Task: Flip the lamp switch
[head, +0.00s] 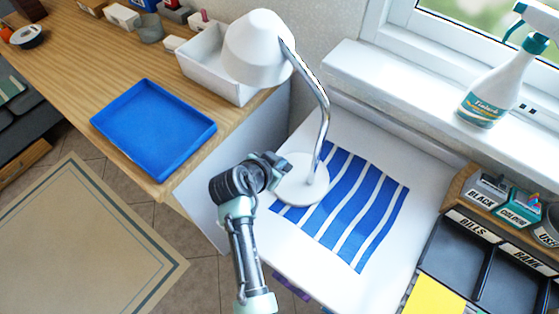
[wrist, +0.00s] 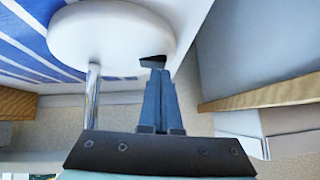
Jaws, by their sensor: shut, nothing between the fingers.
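The white desk lamp has a round base (head: 303,183), a chrome curved pole (head: 323,125) and a white shade (head: 258,48). It stands upright on a blue-and-white striped cloth. My gripper (head: 280,162) is at the left rim of the base. In the wrist view my gripper (wrist: 155,63) is shut and empty, its tips overlapping the edge of the lamp base (wrist: 95,35), with the pole (wrist: 92,95) to the left. I cannot tell whether the tips touch the base.
A blue tray (head: 153,130) and a white bin (head: 208,62) sit on the wooden counter at left. The striped cloth (head: 345,205) lies under the lamp. A spray bottle (head: 495,92) stands on the windowsill. Labelled dark trays (head: 455,250) are at right.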

